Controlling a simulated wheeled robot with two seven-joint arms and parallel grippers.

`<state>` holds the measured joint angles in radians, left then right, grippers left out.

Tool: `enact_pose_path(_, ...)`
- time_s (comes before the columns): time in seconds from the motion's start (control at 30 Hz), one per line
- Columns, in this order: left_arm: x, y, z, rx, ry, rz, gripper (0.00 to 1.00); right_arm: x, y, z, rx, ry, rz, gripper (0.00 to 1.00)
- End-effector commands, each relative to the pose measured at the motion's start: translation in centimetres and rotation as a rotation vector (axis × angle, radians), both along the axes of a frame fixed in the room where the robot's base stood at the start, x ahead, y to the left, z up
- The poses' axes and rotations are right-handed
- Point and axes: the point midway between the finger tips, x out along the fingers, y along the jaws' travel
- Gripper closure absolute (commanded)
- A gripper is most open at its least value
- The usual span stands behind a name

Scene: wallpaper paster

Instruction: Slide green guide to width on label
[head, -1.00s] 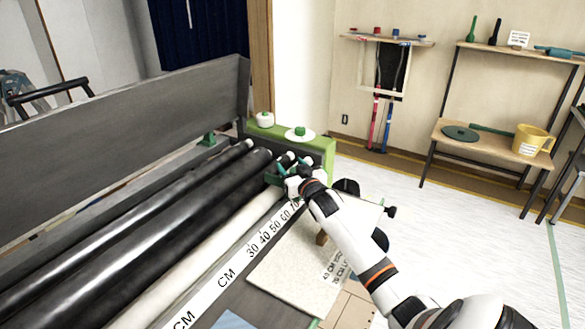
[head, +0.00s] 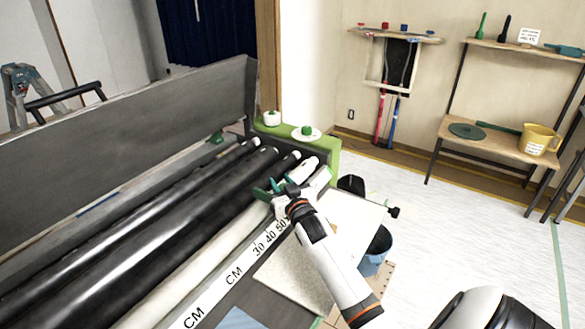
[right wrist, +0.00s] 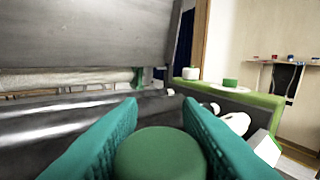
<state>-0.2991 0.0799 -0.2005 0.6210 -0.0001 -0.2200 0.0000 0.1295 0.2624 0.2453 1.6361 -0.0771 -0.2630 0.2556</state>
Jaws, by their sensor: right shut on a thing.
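The green guide (head: 263,192) sits on the front rollers of the paster, by the white CM scale (head: 235,275). My right gripper (head: 275,190) is shut on it. In the right wrist view its round green knob (right wrist: 160,155) shows between the two teal fingers. The numbers 30, 40 and 50 on the scale are readable; my gripper and arm cover the higher ones. The guide stands just past the 50. A pale sheet (head: 292,275) lies in front of the scale, and the printed label on it is hidden behind my right arm. My left gripper is not in view.
Long black rollers (head: 190,245) and a tilted grey panel (head: 120,135) lie behind the scale. The green end frame (head: 325,158) bounds the rollers at the far end. A blue bucket (head: 377,250) stands at the right. The scale's lower-number side is clear.

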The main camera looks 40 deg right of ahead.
Motion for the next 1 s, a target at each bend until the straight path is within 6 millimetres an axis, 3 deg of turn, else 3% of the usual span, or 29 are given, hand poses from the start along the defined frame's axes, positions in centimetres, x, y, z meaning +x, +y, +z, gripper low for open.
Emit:
enact_pose_path(0.1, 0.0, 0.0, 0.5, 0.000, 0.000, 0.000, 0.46, -0.4, 1.1, -0.1, 0.001, 0.005, -0.001, 1.00)
enact_pose_path(0.43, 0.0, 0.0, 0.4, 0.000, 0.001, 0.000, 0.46, -0.4, 1.2, -0.2, -0.002, 0.006, -0.002, 1.00)
enact_pose_path(0.47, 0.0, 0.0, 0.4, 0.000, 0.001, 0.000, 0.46, -0.4, 1.2, -0.2, -0.002, 0.006, -0.002, 0.63)
enact_pose_path(0.57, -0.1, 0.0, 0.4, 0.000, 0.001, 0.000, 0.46, -0.4, 1.2, -0.1, -0.002, 0.005, -0.002, 0.47)
enact_pose_path(0.87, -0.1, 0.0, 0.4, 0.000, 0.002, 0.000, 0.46, -0.5, 1.2, 0.0, -0.001, 0.002, -0.002, 0.47)
enact_pose_path(1.0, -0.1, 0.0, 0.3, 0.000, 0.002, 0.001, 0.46, -1.6, 1.6, -0.1, 0.000, 0.002, -0.001, 0.47)
